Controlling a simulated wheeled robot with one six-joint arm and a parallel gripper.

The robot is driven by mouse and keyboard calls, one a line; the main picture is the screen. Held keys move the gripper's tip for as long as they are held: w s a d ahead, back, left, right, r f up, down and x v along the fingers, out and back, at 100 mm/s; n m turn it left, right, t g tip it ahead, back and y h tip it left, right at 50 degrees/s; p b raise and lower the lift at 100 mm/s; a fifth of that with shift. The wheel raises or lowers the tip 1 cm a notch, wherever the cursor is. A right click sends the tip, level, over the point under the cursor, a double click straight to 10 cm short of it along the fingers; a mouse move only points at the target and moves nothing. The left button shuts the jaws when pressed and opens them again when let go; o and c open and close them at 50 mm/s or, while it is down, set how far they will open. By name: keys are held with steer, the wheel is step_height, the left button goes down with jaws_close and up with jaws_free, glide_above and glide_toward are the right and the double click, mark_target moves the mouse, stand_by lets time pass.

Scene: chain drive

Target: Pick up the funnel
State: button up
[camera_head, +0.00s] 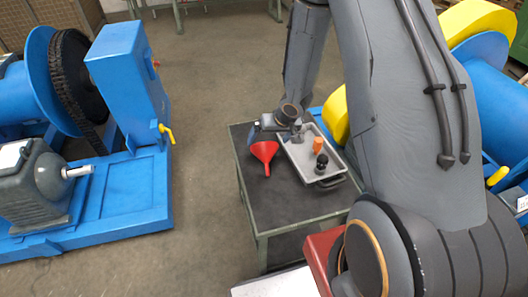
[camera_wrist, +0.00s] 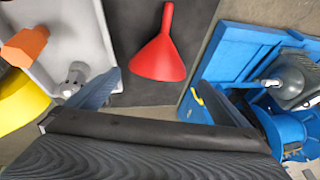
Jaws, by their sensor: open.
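The red funnel (camera_head: 265,153) lies on the dark top of a small table, left of a grey tray. In the wrist view the funnel (camera_wrist: 160,52) shows its narrow spout pointing up and its wide cone toward my gripper. My gripper (camera_wrist: 150,95) is open, with one finger to each side below the funnel and nothing between them. The funnel lies beyond the fingertips, and I see no contact. In the head view my gripper (camera_head: 262,132) is over the table, close to the funnel and partly hidden by its own wrist.
The grey tray (camera_head: 295,155) holds an orange part (camera_head: 318,144) and a black part (camera_head: 321,164). The dark table (camera_head: 267,200) has bare room in front of the funnel. A blue machine with a chain (camera_head: 120,75) stands at left, across open floor. More blue and yellow machinery stands at right.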

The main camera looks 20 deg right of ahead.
mark_target(264, 148)
steer(key=shift+s+p+x, duration=0.2)
steer(key=shift+p+x, duration=0.15)
steer(key=shift+x, duration=1.45)
steer(key=shift+s+p+x, duration=0.15)
steer(key=shift+p+x, duration=0.15)
steer(key=shift+x, duration=1.5)
steer(key=shift+f, duration=0.15)
steer(key=c, duration=0.9)
